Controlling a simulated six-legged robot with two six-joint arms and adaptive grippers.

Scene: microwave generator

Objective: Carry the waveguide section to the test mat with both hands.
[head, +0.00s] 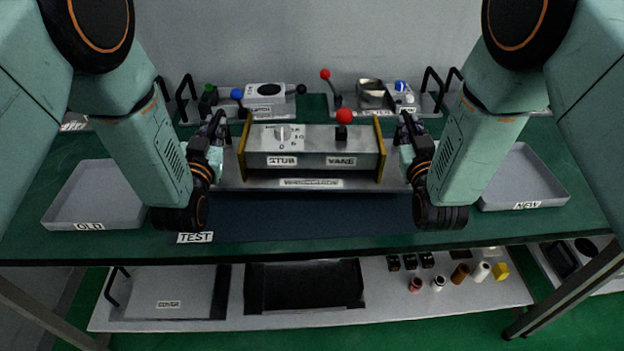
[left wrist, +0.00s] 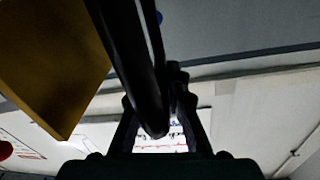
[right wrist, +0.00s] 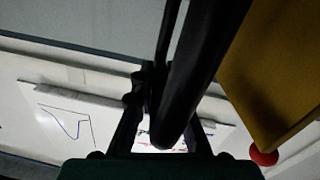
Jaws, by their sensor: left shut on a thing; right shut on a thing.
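The waveguide section (head: 316,160) is a silver block with brass end flanges, marked STUB and VANE, on a grey base plate with black handles. It looks level in the head view. My left gripper (head: 214,128) is shut on its left handle, which shows as a dark bar in the left wrist view (left wrist: 140,70). My right gripper (head: 407,128) is shut on its right handle, also seen in the right wrist view (right wrist: 190,85). The dark blue test mat (head: 310,218) shows in front of and below the section; its rear is hidden. I cannot tell whether they touch.
The OLD tray (head: 95,212) is at left and the NEW tray (head: 525,190) at right, both looking empty. Two handled units, one with a blue-knobbed lever (head: 238,95) and one with a red-knobbed lever (head: 326,76), stand behind. A lower shelf (head: 220,312) holds a cover and small parts.

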